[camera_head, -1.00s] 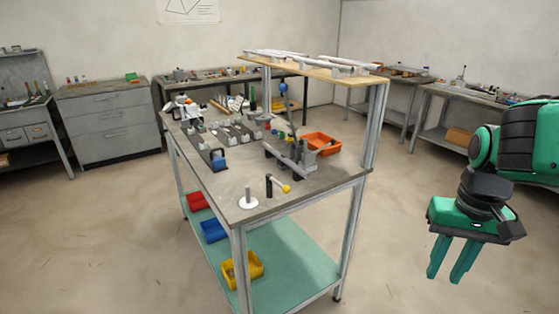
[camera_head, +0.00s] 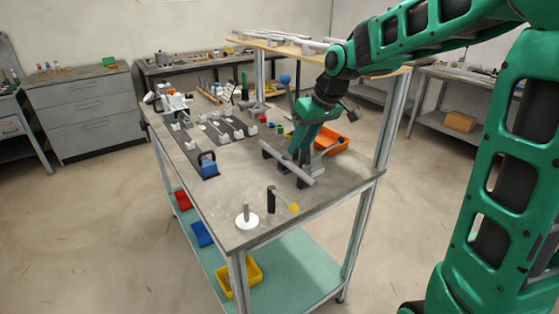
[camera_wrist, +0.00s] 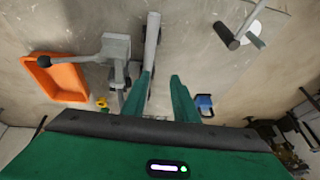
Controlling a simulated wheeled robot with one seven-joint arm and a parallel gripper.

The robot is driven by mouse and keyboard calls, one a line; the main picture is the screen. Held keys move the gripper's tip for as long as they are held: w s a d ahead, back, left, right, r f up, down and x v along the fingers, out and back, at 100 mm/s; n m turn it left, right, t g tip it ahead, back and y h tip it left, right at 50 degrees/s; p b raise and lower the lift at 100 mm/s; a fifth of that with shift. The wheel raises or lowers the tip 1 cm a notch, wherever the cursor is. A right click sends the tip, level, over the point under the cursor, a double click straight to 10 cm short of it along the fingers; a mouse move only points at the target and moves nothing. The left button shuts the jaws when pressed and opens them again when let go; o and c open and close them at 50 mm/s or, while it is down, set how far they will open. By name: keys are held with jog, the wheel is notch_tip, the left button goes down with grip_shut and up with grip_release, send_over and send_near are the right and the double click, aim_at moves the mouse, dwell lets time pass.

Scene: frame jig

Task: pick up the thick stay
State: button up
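A thick grey round bar (camera_head: 287,164), which I take for the thick stay, lies level across dark supports on the workbench (camera_head: 225,205). In the wrist view the bar (camera_wrist: 152,40) runs away from the camera, its far end clear and its near part beside and partly behind the left finger. My gripper (camera_head: 299,150) points down over the bar. In the wrist view my gripper (camera_wrist: 162,78) is open, its two green fingers apart, with nothing seen clamped. I cannot tell whether the left finger touches the bar.
A grey lever clamp (camera_wrist: 115,50) and an orange bin (camera_wrist: 66,80) stand close to the gripper. A white disc with a peg (camera_head: 246,216) and a dark post (camera_head: 271,199) stand near the front. An upper shelf (camera_head: 270,45) carries several pale bars.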

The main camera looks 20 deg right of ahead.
send_over(297, 168)
jog(key=s+d, duration=0.1)
jog(key=s, duration=0.1)
notch_tip(297, 168, down, 4)
jog(key=shift+f, duration=0.1)
jog(key=shift+d+x, duration=0.1)
jog(key=shift+x, duration=1.15)
jog(key=shift+d+x, duration=0.15)
jog(key=shift+x, duration=1.1)
grip_shut()
